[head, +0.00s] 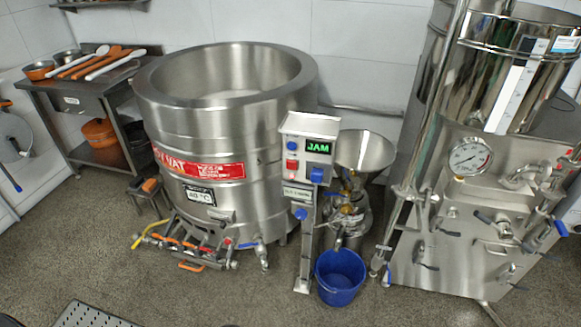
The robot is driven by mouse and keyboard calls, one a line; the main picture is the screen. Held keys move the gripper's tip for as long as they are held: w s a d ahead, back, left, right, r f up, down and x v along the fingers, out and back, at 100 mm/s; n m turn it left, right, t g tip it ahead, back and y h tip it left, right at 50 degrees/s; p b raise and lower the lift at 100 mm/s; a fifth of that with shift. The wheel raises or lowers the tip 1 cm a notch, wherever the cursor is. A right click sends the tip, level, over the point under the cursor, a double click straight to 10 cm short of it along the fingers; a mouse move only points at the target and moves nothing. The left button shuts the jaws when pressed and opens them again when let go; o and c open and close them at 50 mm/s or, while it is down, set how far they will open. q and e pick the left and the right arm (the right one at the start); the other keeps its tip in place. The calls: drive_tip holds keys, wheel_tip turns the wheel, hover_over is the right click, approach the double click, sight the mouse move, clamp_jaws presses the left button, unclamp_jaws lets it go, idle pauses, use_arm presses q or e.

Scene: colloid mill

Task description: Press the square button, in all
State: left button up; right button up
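A grey control box (306,150) stands on a post at the middle of the head view, beside the large steel vat. It has a green-lit display (318,147) reading "JAM". Left of the display is a small round-looking blue control (292,146). Below that is a red squarish control (292,165). A larger blue control (317,175) sits at the lower right of the face. At this size I cannot tell for sure which one is the square button, or whether any is pressed in. Neither gripper is in view.
A steel vat (205,125) stands left of the box, with pipes and valves at its foot. A funnel (364,151) and a blue bucket (340,278) are at the right. A tall steel machine (450,230) stands farther right. The front floor (210,300) is mostly clear.

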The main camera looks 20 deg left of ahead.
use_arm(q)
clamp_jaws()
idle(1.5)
